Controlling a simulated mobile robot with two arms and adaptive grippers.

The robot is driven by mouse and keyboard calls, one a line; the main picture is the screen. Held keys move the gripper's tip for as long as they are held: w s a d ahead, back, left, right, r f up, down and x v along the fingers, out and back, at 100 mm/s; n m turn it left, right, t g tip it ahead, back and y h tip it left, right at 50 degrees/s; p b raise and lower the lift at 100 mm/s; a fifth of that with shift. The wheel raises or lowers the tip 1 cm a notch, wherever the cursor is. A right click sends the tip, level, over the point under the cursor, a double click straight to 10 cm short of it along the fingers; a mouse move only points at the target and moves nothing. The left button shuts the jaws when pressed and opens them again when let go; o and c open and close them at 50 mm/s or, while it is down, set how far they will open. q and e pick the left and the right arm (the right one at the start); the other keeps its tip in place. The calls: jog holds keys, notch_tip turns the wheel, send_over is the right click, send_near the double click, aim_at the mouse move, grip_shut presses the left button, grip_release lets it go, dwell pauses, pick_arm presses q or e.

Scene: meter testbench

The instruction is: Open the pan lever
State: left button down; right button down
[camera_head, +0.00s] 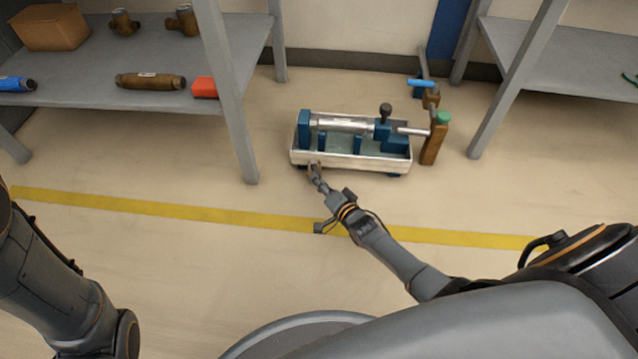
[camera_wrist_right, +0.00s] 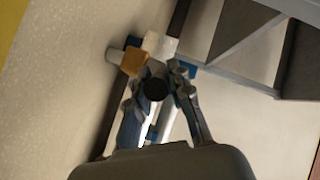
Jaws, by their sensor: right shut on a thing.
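The white-rimmed pan (camera_head: 350,160) of the testbench stands on the floor, holding a silver cylinder (camera_head: 345,125) between blue clamps. My right gripper (camera_head: 315,168) reaches its front left edge. In the right wrist view, my right gripper (camera_wrist_right: 160,82) is shut on a dark round-ended piece (camera_wrist_right: 155,89), which I take to be the pan lever; its fingers hide most of it. An orange-brown block (camera_wrist_right: 133,62) shows just beyond the fingers. A separate upright black knob (camera_head: 385,110) stands on the bench's right part. My left arm shows at the left, but its gripper is out of view.
A brown post with a green top (camera_head: 434,140) stands right of the pan, with a blue-handled valve (camera_head: 422,84) behind. Grey shelves (camera_head: 130,93) stand left and right (camera_head: 570,60). A yellow floor line (camera_head: 180,209) crosses in front.

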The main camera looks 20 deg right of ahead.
jog(key=c, duration=1.2)
grip_release()
jog(key=shift+s, duration=0.25)
jog(key=v, duration=1.1)
jog(key=shift+s, duration=0.3)
jog(key=shift+r, duration=0.1)
